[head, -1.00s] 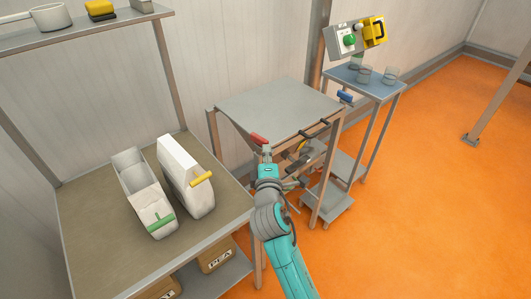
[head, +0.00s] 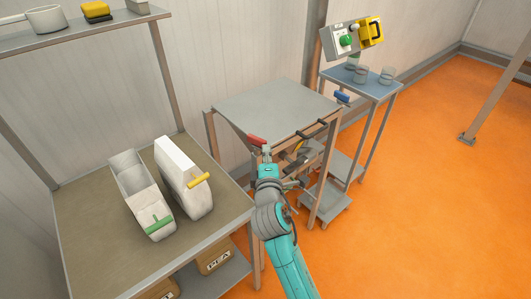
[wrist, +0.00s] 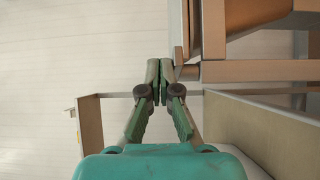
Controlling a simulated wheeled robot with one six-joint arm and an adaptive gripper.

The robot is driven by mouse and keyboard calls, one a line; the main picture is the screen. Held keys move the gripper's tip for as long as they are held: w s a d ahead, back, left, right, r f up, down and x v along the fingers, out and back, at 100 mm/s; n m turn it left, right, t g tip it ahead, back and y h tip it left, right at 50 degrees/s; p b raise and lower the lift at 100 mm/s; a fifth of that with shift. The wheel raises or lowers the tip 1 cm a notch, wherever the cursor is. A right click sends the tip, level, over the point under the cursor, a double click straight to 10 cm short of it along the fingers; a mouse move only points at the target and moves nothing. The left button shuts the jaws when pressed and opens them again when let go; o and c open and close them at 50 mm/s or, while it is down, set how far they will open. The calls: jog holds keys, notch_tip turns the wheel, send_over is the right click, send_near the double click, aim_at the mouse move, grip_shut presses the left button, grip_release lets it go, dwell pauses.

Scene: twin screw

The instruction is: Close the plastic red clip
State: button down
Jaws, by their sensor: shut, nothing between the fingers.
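The red clip (head: 257,141) is a small handle at the near left side of the grey steel table (head: 275,103) in the head view. My gripper (head: 266,152) is right beside it, just below and to the right in the picture; I cannot tell whether they touch. In the wrist view my gripper's fingers (wrist: 160,70) are together with nothing between them. They are close to the edge of a brownish metal frame (wrist: 260,70). I cannot make out the red clip in the wrist view.
A blue clip (head: 342,97) is at the table's right. A side table (head: 370,84) holds clear cups below a control box (head: 345,40). Orange floor is free at right.

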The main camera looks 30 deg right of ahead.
jog(key=shift+w+d, duration=0.1)
jog(key=shift+d, duration=0.45)
jog(key=shift+w+d, duration=0.35)
jog(key=shift+d, duration=0.25)
jog(key=shift+w+d, duration=0.3)
jog(key=shift+d, duration=0.25)
jog(key=shift+s+a, duration=0.1)
dwell(0.9)
